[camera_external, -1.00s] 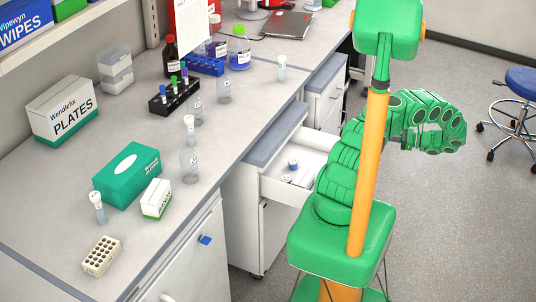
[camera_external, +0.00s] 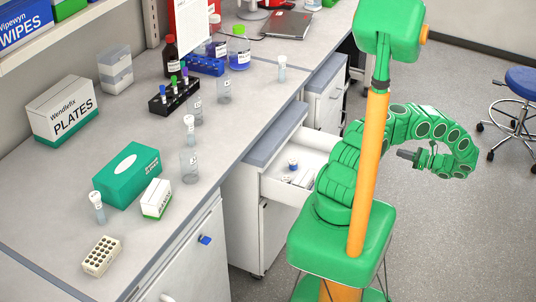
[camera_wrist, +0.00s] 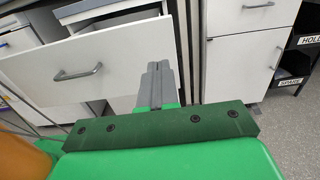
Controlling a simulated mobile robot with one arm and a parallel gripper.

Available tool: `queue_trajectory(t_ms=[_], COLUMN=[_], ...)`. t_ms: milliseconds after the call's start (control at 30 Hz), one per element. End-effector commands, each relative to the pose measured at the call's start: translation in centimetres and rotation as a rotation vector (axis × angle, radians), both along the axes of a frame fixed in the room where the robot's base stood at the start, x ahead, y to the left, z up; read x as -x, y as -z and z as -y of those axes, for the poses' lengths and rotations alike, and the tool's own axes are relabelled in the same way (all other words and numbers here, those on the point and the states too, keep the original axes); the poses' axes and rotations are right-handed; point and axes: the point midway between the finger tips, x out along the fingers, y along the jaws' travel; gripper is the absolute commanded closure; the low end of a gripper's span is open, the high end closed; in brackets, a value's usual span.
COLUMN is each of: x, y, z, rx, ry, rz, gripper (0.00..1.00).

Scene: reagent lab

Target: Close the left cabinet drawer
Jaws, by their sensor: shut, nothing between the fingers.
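The cabinet drawer (camera_external: 282,190) is pulled out from a white under-bench cabinet (camera_external: 243,215), with small bottles and other items inside. My arm hides part of it in the external view. In the wrist view its white front (camera_wrist: 120,62) and grey bar handle (camera_wrist: 78,73) show at the left, and the gap above the front shows it open. My gripper (camera_external: 402,154) is shut and empty, out to the right of the drawer over the floor, pointing left towards it. In the wrist view the closed grey fingers (camera_wrist: 157,72) overlap the drawer front's right part; I cannot tell any contact.
The bench (camera_external: 145,230) holds bottles, tube racks and boxes. Another white cabinet (camera_external: 322,95) stands farther along; the wrist view shows a white cabinet front (camera_wrist: 240,65) and dark shelves (camera_wrist: 298,60) at right. A blue stool (camera_external: 520,85) is at far right. The floor (camera_external: 460,230) between is clear.

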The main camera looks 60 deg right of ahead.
Motion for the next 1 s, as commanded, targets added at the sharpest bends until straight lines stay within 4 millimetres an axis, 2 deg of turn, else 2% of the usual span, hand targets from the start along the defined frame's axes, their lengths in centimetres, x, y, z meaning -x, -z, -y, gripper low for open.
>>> queue_trajectory(t_ms=[267,700,1000], x=[-2.2,-7.6,-10.4], y=[0.0,-0.1,0.0], z=[0.0,0.0,0.0], rx=[-0.001,0.000,0.000], ry=[0.000,0.000,0.001], rz=[0.002,0.002,0.000], gripper=[1.00,1.00,1.00])
